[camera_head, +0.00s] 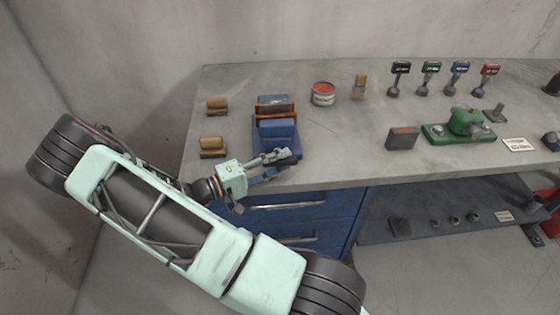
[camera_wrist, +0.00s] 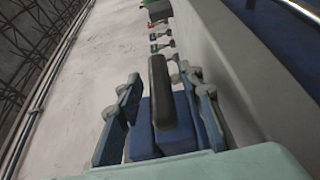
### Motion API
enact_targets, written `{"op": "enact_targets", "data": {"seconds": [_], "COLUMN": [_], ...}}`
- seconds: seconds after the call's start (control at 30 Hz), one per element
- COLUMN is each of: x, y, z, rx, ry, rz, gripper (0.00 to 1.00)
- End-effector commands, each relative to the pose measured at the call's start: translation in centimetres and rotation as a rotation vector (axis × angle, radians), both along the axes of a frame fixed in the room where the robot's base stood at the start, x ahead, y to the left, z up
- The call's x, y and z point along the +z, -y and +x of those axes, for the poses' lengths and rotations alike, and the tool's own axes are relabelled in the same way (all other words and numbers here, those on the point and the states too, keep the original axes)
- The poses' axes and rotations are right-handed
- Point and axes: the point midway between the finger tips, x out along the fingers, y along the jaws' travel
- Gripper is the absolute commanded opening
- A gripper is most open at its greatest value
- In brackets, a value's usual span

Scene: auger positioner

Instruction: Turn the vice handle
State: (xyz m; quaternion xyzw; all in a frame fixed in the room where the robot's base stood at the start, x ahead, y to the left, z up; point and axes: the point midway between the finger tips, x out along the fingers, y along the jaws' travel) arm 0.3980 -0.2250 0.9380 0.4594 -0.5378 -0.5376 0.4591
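The blue vice (camera_head: 277,128) with brown jaw faces stands at the table's front edge, in the left half of the head view. Its dark handle (camera_wrist: 162,90) is a bar running up the middle of the wrist view. In the head view the handle (camera_head: 287,157) is partly covered by my gripper (camera_head: 270,165). My gripper (camera_wrist: 163,82) is open, with one blue-grey finger on each side of the handle. Gaps show between the bar and both fingers, so it does not look clamped. The vice's blue body shows behind the bar.
Two brown-topped blocks (camera_head: 213,145) (camera_head: 217,105) lie left of the vice. A red-topped tin (camera_head: 323,93) and a brush-like item (camera_head: 359,86) stand to its right. Blue drawers (camera_head: 290,218) are below the gripper.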

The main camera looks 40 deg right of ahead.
Motion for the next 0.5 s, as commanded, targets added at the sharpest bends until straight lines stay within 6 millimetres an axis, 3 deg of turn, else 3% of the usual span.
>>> {"op": "enact_targets", "data": {"seconds": [0.17,0.5], "x": [-0.01,0.00], "y": [-0.01,-0.03], "z": [0.01,0.04], "rx": [0.000,0.001], "ry": [0.000,0.001], "rz": [0.000,0.000], "gripper": [0.34,0.00]}}
